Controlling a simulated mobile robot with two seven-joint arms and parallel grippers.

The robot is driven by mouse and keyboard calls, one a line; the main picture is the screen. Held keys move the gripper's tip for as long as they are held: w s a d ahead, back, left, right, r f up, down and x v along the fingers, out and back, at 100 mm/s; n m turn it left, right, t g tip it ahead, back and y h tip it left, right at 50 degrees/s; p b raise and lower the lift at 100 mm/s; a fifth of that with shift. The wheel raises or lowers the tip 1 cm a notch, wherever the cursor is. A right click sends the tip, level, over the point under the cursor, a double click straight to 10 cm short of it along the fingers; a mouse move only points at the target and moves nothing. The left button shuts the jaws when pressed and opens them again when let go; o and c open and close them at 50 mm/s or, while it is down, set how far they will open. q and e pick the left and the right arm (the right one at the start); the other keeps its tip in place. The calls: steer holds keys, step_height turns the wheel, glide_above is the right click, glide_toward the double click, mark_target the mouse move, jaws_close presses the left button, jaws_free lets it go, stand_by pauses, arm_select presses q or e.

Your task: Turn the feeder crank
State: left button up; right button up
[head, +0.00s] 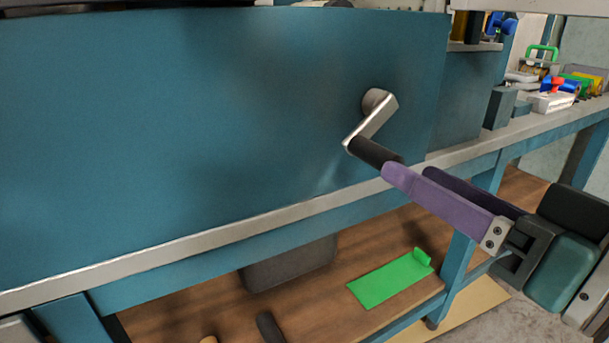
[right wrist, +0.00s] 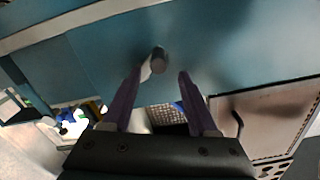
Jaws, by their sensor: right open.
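The feeder crank (head: 371,121) sticks out from the blue panel of the machine (head: 220,120). It has a round hub, a silver arm slanting down to the left and a dark handle (head: 374,151) pointing toward me. My right gripper (head: 410,173) is open, with its purple fingers just off the handle's free end. In the right wrist view the handle (right wrist: 159,60) shows end-on between and just beyond the fingertips (right wrist: 159,75); I cannot tell if either finger touches it. My left gripper is not in view.
The machine stands on a teal bench with a light edge (head: 200,233). A green sheet (head: 390,283) and a dark block (head: 290,264) lie on the wooden lower shelf. Coloured clamps and tools (head: 560,90) sit on the bench at the right. The panel left of the crank is clear.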

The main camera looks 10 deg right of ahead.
mark_target(356, 141)
steer(key=b+x, duration=0.2)
steer(key=x, duration=0.8)
steer(key=shift+f+b, duration=0.2)
steer(key=shift+b, duration=0.1)
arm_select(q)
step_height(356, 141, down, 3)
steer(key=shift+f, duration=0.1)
arm_select(e)
steer(key=shift+c, duration=0.2)
jaws_close()
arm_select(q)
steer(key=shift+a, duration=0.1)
arm_select(e)
steer(key=shift+r, duration=0.1)
steer(key=shift+r, duration=0.1)
